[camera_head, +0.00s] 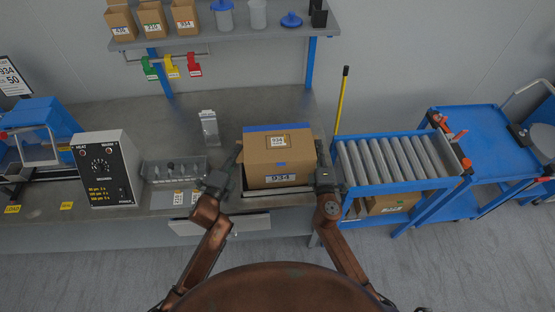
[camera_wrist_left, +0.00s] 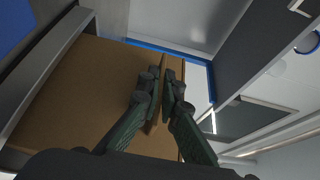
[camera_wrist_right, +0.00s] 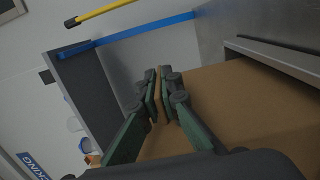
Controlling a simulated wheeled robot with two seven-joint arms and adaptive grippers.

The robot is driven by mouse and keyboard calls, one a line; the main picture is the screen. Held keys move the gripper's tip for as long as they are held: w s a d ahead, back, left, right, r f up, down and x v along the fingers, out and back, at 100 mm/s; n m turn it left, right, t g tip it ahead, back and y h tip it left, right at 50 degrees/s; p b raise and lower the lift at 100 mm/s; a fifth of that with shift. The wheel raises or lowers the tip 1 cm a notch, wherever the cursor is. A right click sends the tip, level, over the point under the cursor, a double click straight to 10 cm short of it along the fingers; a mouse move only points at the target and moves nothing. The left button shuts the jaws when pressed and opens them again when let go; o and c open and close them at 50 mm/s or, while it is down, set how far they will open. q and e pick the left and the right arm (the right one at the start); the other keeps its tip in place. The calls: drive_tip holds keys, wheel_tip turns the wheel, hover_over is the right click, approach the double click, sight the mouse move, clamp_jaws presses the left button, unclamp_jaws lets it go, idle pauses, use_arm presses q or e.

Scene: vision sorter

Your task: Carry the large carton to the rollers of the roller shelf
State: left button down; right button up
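The large carton (camera_head: 279,180), brown and labelled 934, is upright at the front of the grey workbench, over a pale metal plate. I cannot tell whether it touches the plate. My left gripper (camera_head: 236,160) is at its left side and my right gripper (camera_head: 319,162) at its right side. In the left wrist view the fingers (camera_wrist_left: 165,78) close on a thin brown edge of the carton (camera_wrist_left: 75,95). In the right wrist view the fingers (camera_wrist_right: 160,75) do the same on the carton (camera_wrist_right: 235,105). The roller shelf (camera_head: 395,158) stands right of the bench, its rollers bare.
A yellow pole (camera_head: 341,100) stands between bench and roller shelf. Another carton (camera_head: 393,204) sits below the rollers. A blue cart (camera_head: 480,135) is at far right. A clear bin (camera_head: 175,170) and a control box (camera_head: 107,168) stand left of the carton. A shelf (camera_head: 230,35) hangs above the bench.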

clamp_jaws()
idle(0.3)
